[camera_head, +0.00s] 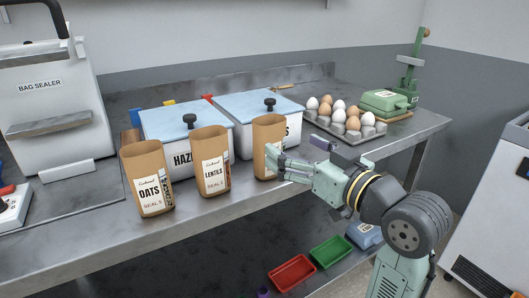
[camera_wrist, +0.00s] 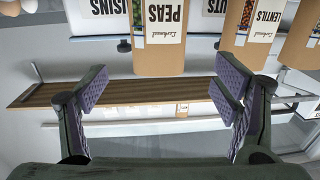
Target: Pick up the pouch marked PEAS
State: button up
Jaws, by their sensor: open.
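The brown paper pouch marked PEAS (camera_wrist: 160,52) shows upside down in the wrist view, beyond my fingertips and between their lines. In the head view the same pouch (camera_head: 267,136) stands upright at the right end of a row of pouches; my gripper hides its label there. My gripper (camera_head: 277,164) is open and comes in from the right at the pouch's lower part. In the wrist view its purple-padded fingers (camera_wrist: 165,88) are wide apart with nothing between the pads. Whether a finger touches the pouch I cannot tell.
The LENTILS pouch (camera_head: 212,165) and OATS pouch (camera_head: 148,182) stand to the left. Blue-lidded bins (camera_head: 187,120) are close behind. An egg tray (camera_head: 345,128) and a green device (camera_head: 385,101) stand right. A bag sealer (camera_head: 50,100) stands far left.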

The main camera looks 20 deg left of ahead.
aim_at(276, 137)
jog(key=x, duration=0.3)
jog(key=shift+w+a+p, duration=0.1)
jog(key=shift+a+p, duration=0.15)
jog(key=shift+p, duration=0.05)
jog(key=shift+f+p+x, duration=0.2)
jog(key=shift+p+x, duration=0.65)
jog(key=shift+x, duration=1.9)
jog(key=shift+w, duration=0.1)
jog(key=shift+c, duration=0.2)
jog(key=shift+d, duration=0.1)
jog(key=c, duration=1.7)
jog(key=shift+c, duration=0.6)
jog(key=shift+r, duration=0.2)
